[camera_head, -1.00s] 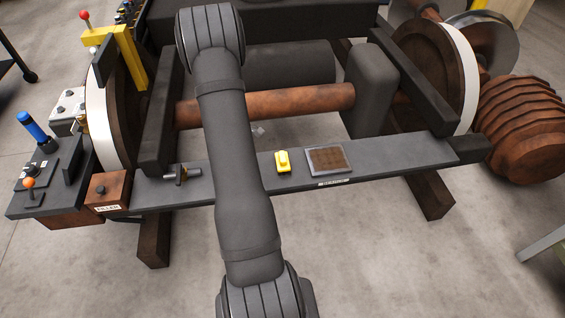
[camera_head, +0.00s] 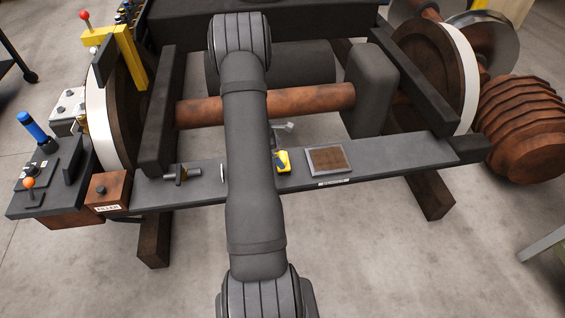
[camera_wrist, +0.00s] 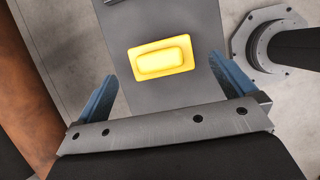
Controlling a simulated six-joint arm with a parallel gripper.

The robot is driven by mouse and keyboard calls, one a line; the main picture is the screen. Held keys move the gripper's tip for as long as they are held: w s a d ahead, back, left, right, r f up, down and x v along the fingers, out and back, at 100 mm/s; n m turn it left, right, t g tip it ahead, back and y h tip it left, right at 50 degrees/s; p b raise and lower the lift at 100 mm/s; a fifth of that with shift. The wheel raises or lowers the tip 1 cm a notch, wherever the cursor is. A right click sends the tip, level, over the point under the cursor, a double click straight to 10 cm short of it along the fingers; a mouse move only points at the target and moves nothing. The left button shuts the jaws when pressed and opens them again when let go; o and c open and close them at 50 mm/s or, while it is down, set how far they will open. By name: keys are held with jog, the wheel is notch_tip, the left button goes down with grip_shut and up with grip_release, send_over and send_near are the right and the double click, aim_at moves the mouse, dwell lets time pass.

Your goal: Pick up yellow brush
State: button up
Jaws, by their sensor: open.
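The yellow brush (camera_head: 283,162) lies flat on a long dark grey shelf (camera_head: 400,158), left of a brown framed pad. In the head view its left part is covered by my arm and gripper parts. In the wrist view the brush (camera_wrist: 162,58) shows whole, a yellow block with a raised top, lying on the grey surface. My gripper (camera_wrist: 162,68) is open, with its two blue-grey fingers wide apart and nothing held. The brush appears ahead of the jaws, roughly centred between the fingertips, with gaps on both sides. Its height below the fingertips is unclear.
The brown pad (camera_head: 328,159) lies right of the brush. A small dark clamp-like tool (camera_head: 181,174) lies on the shelf's left part. A rusty axle (camera_head: 310,98) runs behind the shelf. A control box with an orange knob (camera_head: 29,183) stands far left.

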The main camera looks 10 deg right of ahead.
aim_at(283, 155)
jog(key=shift+x, duration=3.05)
jog(key=shift+d+r, duration=0.1)
jog(key=shift+c, duration=0.2)
jog(key=c, duration=0.9)
jog(key=shift+r, duration=0.55)
jog(key=r, duration=0.3)
jog(key=shift+s+d+r, duration=0.3)
jog(key=shift+d+r, duration=0.05)
jog(key=s+d+r, duration=0.4)
jog(key=s+d, duration=0.1)
jog(key=s+d+r, duration=0.2)
jog(key=shift+s+d+r, duration=0.1)
jog(key=shift+s+d, duration=0.2)
jog(key=shift+d, duration=0.05)
